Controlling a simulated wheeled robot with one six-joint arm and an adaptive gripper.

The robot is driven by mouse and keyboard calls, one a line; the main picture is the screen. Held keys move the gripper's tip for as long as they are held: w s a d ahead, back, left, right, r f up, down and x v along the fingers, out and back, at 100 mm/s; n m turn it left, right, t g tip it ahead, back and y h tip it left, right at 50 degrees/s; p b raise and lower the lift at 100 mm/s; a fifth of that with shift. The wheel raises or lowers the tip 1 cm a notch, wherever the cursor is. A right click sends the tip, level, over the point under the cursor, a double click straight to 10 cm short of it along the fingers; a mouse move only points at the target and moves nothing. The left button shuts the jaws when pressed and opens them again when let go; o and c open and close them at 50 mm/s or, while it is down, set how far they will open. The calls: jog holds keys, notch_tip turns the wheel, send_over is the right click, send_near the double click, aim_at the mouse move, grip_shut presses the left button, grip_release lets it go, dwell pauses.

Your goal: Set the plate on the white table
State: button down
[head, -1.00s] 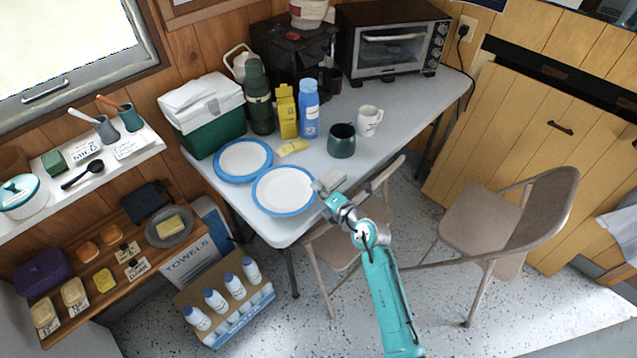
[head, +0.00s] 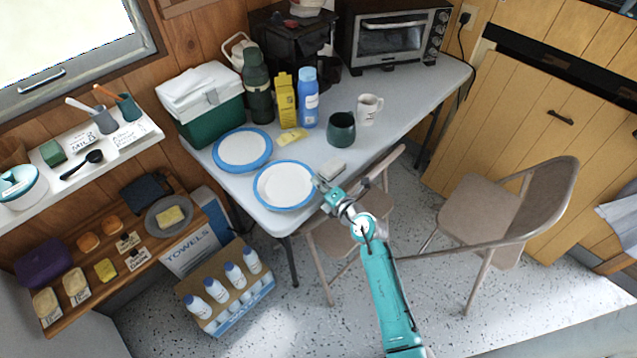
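The white table (head: 390,118) stands against the wall. A white plate with a blue rim (head: 285,186) is at its near left corner, flat or nearly so; I cannot tell whether it rests fully on the top. A second blue-rimmed plate (head: 242,150) lies behind it to the left. My gripper (head: 319,184) is at the right rim of the nearer plate, touching it or very close. The fingers are too small and partly hidden to tell whether they are shut on the rim.
A dark green mug (head: 341,130), a white mug (head: 368,109), a yellow packet (head: 292,137), bottles and a green cooler (head: 211,122) stand farther back. A folding chair (head: 336,246) is tucked under the near edge.

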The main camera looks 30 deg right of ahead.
jog(key=shift+f, duration=0.65)
jog(key=shift+s+f, duration=0.15)
jog(key=shift+f, duration=0.15)
jog(key=shift+s+f, duration=0.1)
jog(key=shift+f, duration=0.1)
jog(key=c, duration=1.2)
grip_release()
jog(key=shift+c, duration=0.2)
jog(key=r+v, duration=0.1)
jog(key=v, duration=1.1)
jog(key=shift+w+r, duration=0.2)
jog(key=shift+w, duration=0.05)
